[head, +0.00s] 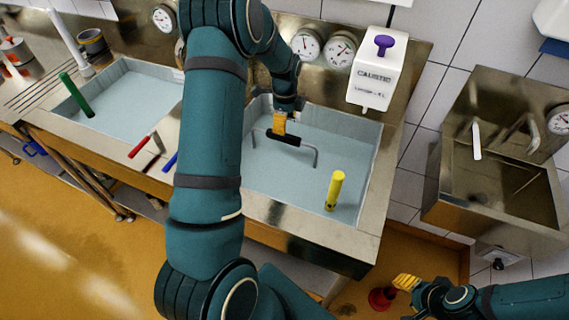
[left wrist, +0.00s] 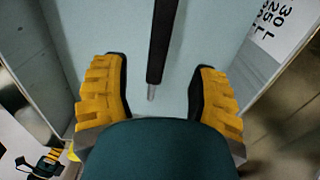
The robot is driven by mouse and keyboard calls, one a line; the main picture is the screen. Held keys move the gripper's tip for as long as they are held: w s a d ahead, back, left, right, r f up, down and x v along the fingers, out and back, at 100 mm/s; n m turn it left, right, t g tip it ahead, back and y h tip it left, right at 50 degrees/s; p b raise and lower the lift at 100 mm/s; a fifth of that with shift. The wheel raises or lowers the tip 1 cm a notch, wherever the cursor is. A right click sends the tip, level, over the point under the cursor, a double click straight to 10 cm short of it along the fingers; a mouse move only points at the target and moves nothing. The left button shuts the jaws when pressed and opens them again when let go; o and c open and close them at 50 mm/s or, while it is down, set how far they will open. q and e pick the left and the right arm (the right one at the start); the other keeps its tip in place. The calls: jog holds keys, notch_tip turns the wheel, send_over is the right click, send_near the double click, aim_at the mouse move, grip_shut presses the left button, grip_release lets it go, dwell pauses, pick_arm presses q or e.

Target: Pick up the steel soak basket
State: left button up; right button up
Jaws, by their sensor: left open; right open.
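The steel soak basket shows only as its handle, a black grip (head: 291,139) on a bent steel rod, standing over the right-hand sink (head: 300,185). The basket body is not visible below the pale liquid surface. My left gripper (head: 279,124) is at the handle, its yellow fingers over the black grip. In the left wrist view, the black grip (left wrist: 161,42) lies between the two spread fingers of the left gripper (left wrist: 160,95), with a visible gap on each side. My right gripper (head: 405,283) is open and empty at lower right, away from the basket.
A yellow cylinder (head: 335,190) stands in the right-hand sink. A caustic dispenser (head: 377,75) and gauges are on the wall behind. A second sink (head: 130,85) with a green handle (head: 77,95) is at left. A steel hand basin (head: 500,185) is at right.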

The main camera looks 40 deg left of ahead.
aim_at(284, 139)
pick_arm(q)
notch_tip(284, 139, down, 3)
jog(key=shift+w+r, duration=0.1)
jog(key=shift+s+a+f, duration=0.1)
jog(key=shift+f, duration=1.25)
jog(key=shift+s+a+f, duration=0.1)
jog(key=shift+f, duration=1.25)
jog(key=shift+c, duration=0.2)
grip_shut()
jog(key=shift+r, duration=0.1)
